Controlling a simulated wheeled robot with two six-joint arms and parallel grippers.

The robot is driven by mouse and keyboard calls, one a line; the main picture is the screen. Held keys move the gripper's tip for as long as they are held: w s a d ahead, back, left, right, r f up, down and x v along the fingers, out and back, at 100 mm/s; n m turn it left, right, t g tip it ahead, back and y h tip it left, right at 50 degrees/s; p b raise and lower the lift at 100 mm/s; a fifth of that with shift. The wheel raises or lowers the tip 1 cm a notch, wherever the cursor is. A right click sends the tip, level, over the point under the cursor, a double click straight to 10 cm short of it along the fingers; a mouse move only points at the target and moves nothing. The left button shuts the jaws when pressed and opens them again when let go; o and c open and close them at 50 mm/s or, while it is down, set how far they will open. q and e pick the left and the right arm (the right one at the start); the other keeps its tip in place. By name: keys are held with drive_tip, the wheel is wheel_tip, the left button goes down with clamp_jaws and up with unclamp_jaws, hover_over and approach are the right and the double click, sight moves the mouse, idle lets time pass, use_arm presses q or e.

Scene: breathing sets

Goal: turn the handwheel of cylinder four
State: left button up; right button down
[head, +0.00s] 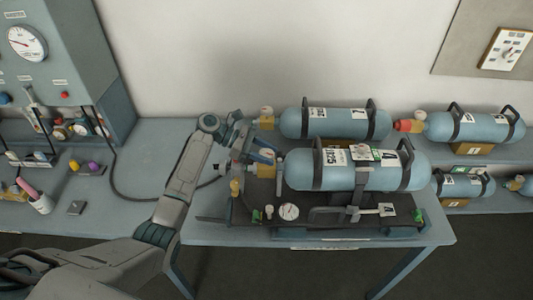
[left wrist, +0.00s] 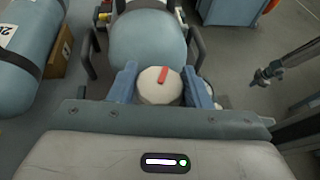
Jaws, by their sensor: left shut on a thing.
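My left gripper (head: 263,156) is at that valve end. In the left wrist view a cream round handwheel with a red mark (left wrist: 160,86) sits between my two blue fingers (left wrist: 160,80), in front of the blue cylinder end (left wrist: 148,42). The left gripper is shut on this handwheel. In the head view the gripper mostly hides the wheel. My right gripper is not in view.
Another blue cylinder (head: 335,123) lies just behind, and further ones (head: 478,127) lie on the right. A pressure gauge (head: 289,211) and hoses sit on the harness frame. A grey gauge panel (head: 60,50) stands at the left.

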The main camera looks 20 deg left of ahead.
use_arm(q)
drive_tip(key=shift+m+g, duration=0.6)
drive_tip(key=shift+g, duration=0.1)
drive_tip(key=shift+f+m+g, duration=0.1)
drive_tip(key=shift+m+g, duration=0.2)
drive_tip(key=shift+g, duration=0.1)
drive_tip(key=o, duration=1)
drive_tip(key=shift+a+b, duration=0.5)
drive_tip(key=b+v, duration=0.4)
drive_tip(key=v, duration=0.6)
drive_tip(key=shift+r, duration=0.25)
